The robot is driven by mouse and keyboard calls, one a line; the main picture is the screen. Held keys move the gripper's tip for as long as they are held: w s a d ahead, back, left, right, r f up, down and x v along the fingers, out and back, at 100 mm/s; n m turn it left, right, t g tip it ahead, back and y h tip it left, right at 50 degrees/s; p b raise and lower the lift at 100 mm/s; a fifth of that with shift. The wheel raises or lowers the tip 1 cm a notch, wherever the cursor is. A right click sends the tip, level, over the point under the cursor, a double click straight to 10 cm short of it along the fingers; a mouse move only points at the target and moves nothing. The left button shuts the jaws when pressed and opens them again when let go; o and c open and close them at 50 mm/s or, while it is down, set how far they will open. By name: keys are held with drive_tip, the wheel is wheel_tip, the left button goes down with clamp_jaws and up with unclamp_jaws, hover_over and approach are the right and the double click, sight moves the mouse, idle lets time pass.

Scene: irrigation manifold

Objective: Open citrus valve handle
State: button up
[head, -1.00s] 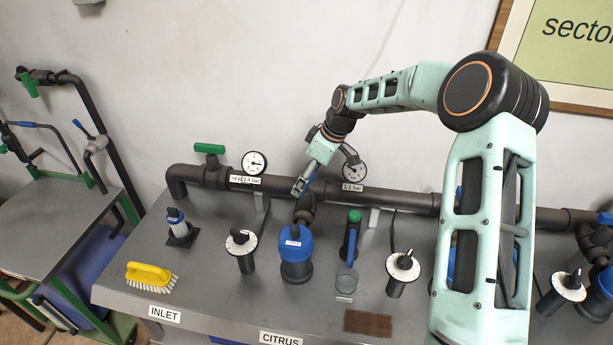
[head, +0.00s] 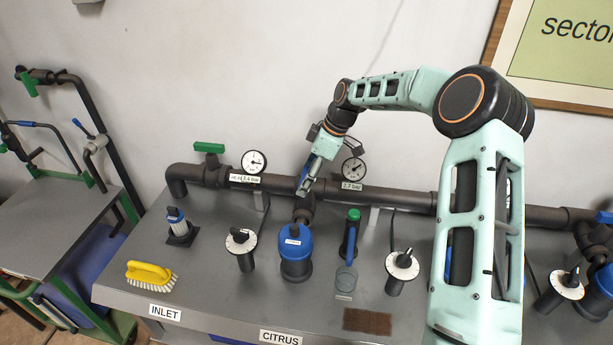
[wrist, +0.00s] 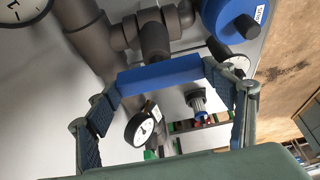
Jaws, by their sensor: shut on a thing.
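The citrus valve handle is a blue bar (wrist: 160,73) that lies across between my fingers in the wrist view. My gripper (head: 304,188) is shut on it, with a finger at each end of the bar. In the head view my gripper reaches down to the dark pipe (head: 275,182) above the blue-capped filter (head: 296,245), and its fingers largely hide the handle. The CITRUS label (head: 281,338) is on the bench's front edge below. The gauge (head: 353,170) right of my gripper has a tag that seems to read 2.7 bar.
A green handle (head: 209,148) and another gauge (head: 254,162) stand on the pipe to the left. Dials on posts (head: 240,243) (head: 402,266), a green-topped bottle (head: 352,222) and a yellow brush (head: 150,272) are on the bench. My arm hides part of the right side.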

drive_tip(key=o, duration=1.2)
drive_tip(key=shift+c, duration=0.2)
drive_tip(key=v, duration=1.2)
drive_tip(key=shift+a+r, duration=0.1)
wheel_tip(320, 180, up, 3)
drive_tip(key=shift+p, duration=1.2)
